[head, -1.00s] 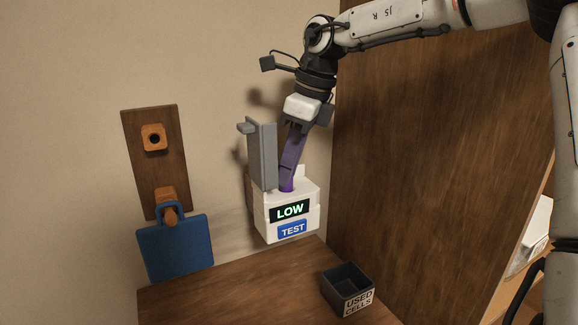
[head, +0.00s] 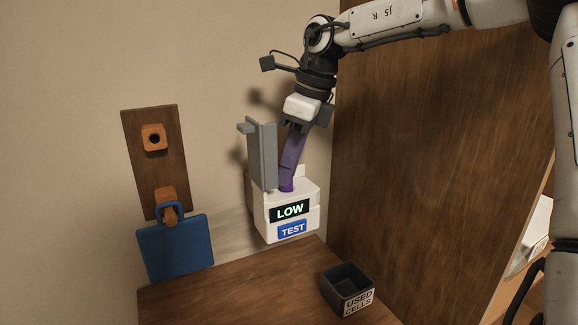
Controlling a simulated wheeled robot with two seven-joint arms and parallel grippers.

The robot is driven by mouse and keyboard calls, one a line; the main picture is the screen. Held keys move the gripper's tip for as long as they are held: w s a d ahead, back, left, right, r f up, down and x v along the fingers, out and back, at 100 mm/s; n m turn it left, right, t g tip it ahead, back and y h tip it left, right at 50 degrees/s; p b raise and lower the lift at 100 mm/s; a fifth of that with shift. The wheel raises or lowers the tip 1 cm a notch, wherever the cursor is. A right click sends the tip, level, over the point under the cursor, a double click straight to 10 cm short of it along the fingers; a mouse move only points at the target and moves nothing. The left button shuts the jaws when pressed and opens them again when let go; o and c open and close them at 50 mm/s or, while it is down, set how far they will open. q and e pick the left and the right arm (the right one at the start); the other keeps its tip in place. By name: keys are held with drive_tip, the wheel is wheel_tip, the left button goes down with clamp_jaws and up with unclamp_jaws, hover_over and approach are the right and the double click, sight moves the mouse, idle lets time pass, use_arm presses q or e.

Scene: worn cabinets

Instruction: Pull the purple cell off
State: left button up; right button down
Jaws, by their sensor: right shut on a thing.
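The purple cell (head: 291,160) stands upright, leaning slightly right, with its lower end in the top of a white tester box (head: 265,226). The box shows a lit "LOW" display (head: 290,210) and a blue "TEST" label (head: 292,229). A grey upright plate (head: 263,155) stands beside the cell on its left. My right gripper (head: 297,127) comes from above and is shut on the upper end of the purple cell. The fingertips are partly hidden by the gripper body and the cell. My left gripper is not in view.
A dark open box labelled "USED CELLS" (head: 347,289) stands on the wooden surface (head: 240,290) at lower right. A blue tag-like panel (head: 175,248) hangs from an orange peg on a wall board (head: 150,165) at left. A tall wooden panel (head: 420,150) rises at right.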

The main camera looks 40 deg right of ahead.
drive_tip(key=shift+r, duration=0.2)
drive_tip(key=shift+r+p, duration=0.35)
drive_tip(key=shift+p, duration=0.1)
drive_tip(key=shift+r, duration=0.1)
drive_tip(key=c, duration=2.2)
unclamp_jaws()
clamp_jaws()
drive_tip(key=shift+r, duration=0.15)
